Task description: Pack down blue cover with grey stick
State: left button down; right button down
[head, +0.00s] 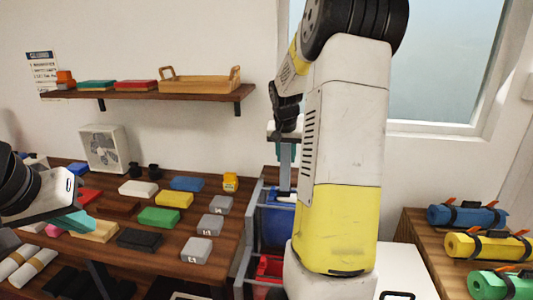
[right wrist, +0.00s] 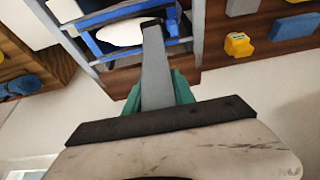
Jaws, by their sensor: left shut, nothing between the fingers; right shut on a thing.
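My right gripper (head: 285,148) is shut on the grey stick (head: 285,168), which points down over a metal-framed rack. In the right wrist view, the grey stick (right wrist: 156,75) extends from between the teal fingers, its far end dark. Blue material, apparently the blue cover (head: 273,226), is in the rack beside my right arm. In the right wrist view, blue parts (right wrist: 160,19) lie around a white oval patch near the stick's end. I cannot tell whether the stick touches them. My left gripper (head: 77,222) is shut and empty above the left counter.
A red bin (head: 269,267) is low in the rack. Rolled mats (head: 467,215) lie on the right table. A wall shelf (head: 150,94) holds a wooden tray (head: 200,84).

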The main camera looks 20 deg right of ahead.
aim_at(285, 178)
dwell(0.4)
jog(key=shift+f, duration=4.55)
jog(key=shift+r, duration=5.6)
